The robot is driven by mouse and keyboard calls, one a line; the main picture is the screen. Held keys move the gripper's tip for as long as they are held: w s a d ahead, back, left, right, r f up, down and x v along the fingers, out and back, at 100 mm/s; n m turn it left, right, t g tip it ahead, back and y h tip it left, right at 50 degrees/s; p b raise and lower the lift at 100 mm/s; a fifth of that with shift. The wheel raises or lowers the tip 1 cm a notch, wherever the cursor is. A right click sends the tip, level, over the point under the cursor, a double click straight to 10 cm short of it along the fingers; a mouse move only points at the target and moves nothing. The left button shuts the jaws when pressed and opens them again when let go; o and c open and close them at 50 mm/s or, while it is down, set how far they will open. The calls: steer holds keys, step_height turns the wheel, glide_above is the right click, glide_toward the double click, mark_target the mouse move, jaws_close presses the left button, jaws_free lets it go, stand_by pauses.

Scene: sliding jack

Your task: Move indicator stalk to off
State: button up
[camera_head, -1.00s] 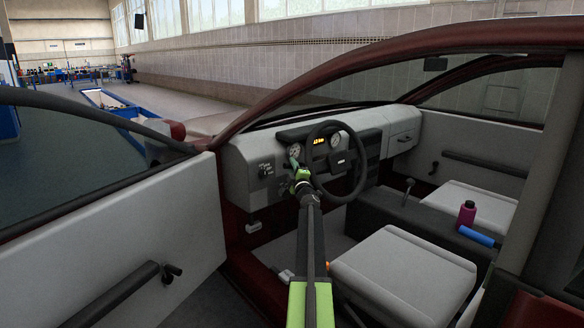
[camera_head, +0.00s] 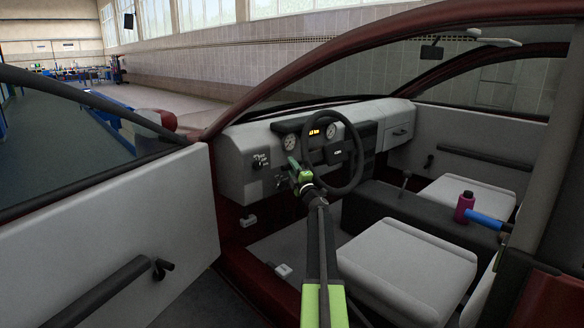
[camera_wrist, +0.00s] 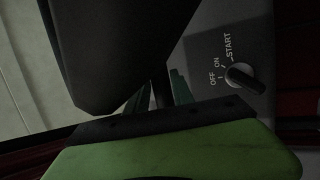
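The steering wheel (camera_head: 357,155) stands in front of the grey dashboard (camera_head: 232,160). My gripper (camera_head: 294,163), green with a teal finger, is just left of the wheel and below the left round gauge (camera_head: 290,143). I cannot make out the indicator stalk in the head view; my gripper and the wheel may hide it. In the wrist view a large dark rounded part (camera_wrist: 115,50) fills the upper left, and I cannot tell what it is. A bit of teal finger (camera_wrist: 180,87) shows beside it.
A rotary switch (camera_wrist: 243,77) marked OFF, ON and START is on the dark panel right of my gripper. The open car door (camera_head: 105,225) stands at left, the seat (camera_head: 408,265) at right. A magenta bottle (camera_head: 464,207) and a blue-handled tool (camera_head: 486,220) lie beyond.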

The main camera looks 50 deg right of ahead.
steer(key=shift+o, duration=1.2)
steer(key=shift+a, duration=0.1)
steer(key=shift+o, duration=0.2)
steer(key=shift+w+a, duration=0.1)
steer(key=shift+w, duration=0.1)
steer(key=b+v, duration=0.5)
steer(key=v, duration=1.2)
steer(key=shift+s+b, duration=0.25)
steer(key=shift+b, duration=0.15)
steer(key=shift+f, duration=0.1)
